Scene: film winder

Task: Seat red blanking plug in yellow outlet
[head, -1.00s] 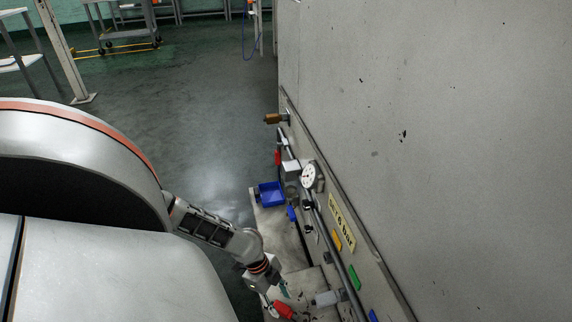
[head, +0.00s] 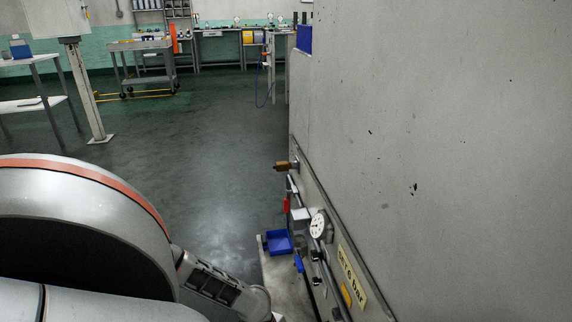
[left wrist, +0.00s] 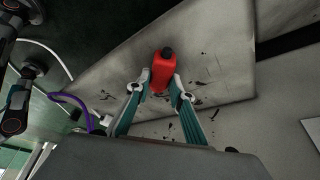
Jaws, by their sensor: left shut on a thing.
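The red blanking plug (left wrist: 164,68) with a dark end shows in the left wrist view. My left gripper (left wrist: 160,92) is shut on it, with the plug pointing away from the wrist. The plug and left gripper are below the lower edge of the head view. My right gripper is not in view.
A blue bin (head: 278,243) stands on a grey ledge (head: 281,284) along the machine. A pressure gauge (head: 318,224), a brass fitting (head: 284,166) and a pipe stick out from the tall grey panel (head: 440,150). The floor left of the machine is clear.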

